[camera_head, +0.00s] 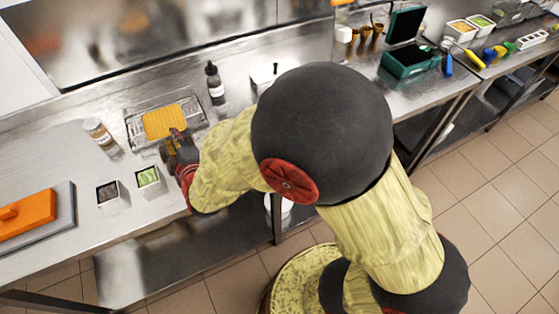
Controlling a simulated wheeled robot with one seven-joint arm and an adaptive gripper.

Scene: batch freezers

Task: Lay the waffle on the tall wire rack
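The waffle (163,121) is a golden-orange square. It appears over the middle of a wire rack (136,129) at the left of the steel counter. I cannot tell whether it rests on the wires or is just above them. My gripper (178,136) is at the waffle's near right edge, overlapping the rack's front side. Its fingers are small and dark here, so I cannot tell whether they grip the waffle. My arm hides part of the counter to the right of the rack.
Two small containers, one dark (108,192) and one green (148,177), stand in front. An orange-topped board (28,216) lies at left. A green open box (405,62) is farther right.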

